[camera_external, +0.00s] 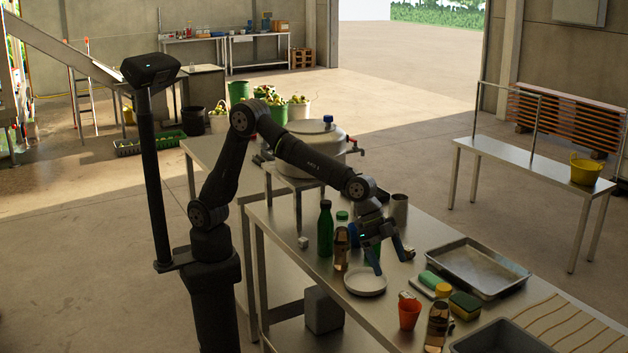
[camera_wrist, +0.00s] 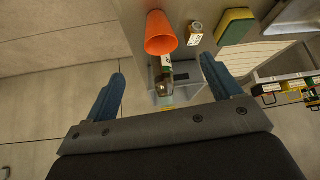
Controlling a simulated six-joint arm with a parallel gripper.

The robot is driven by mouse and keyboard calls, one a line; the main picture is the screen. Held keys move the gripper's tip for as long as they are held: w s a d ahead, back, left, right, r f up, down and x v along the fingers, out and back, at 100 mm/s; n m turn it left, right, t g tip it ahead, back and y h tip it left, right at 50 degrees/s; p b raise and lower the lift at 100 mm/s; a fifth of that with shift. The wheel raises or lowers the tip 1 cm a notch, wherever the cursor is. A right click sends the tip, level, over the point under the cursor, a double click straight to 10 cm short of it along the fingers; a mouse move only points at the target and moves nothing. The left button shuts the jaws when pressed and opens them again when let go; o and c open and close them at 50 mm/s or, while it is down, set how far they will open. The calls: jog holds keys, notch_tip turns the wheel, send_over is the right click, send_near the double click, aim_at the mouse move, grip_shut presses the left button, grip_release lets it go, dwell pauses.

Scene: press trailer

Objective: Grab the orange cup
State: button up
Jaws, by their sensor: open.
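The orange cup (camera_external: 409,313) stands on the steel table near its front edge, to the right of a white plate (camera_external: 365,281). In the wrist view the orange cup (camera_wrist: 161,33) shows at the top centre, ahead of the fingers. My gripper (camera_external: 391,262) is above the table near the plate, up and to the left of the cup, and apart from it. In the wrist view my gripper (camera_wrist: 163,78) has its two blue fingers spread wide with nothing held between them.
Beside the cup are a small jar (camera_wrist: 195,30), a sponge (camera_external: 464,305) and a gold-brown bottle (camera_external: 437,326). A green bottle (camera_external: 325,229) stands behind the plate. A metal tray (camera_external: 475,266) lies at the right, and a grey bin (camera_external: 502,340) is in front.

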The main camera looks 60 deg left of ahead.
send_near(415, 321)
jog(key=f, duration=0.3)
jog(key=shift+w+a+f, duration=0.2)
jog(key=shift+w, duration=0.15)
jog(key=shift+d+r+x, duration=0.1)
jog(key=shift+d+x, duration=0.05)
jog(key=shift+x, duration=0.75)
jog(key=shift+d+r+x, duration=0.1)
jog(key=shift+d+x, duration=0.1)
jog(key=shift+x, duration=0.7)
jog(key=shift+d+r+x, duration=0.1)
jog(key=shift+d+x, duration=0.05)
jog(key=shift+x, duration=0.75)
jog(key=c, duration=1)
jog(key=shift+r, duration=0.1)
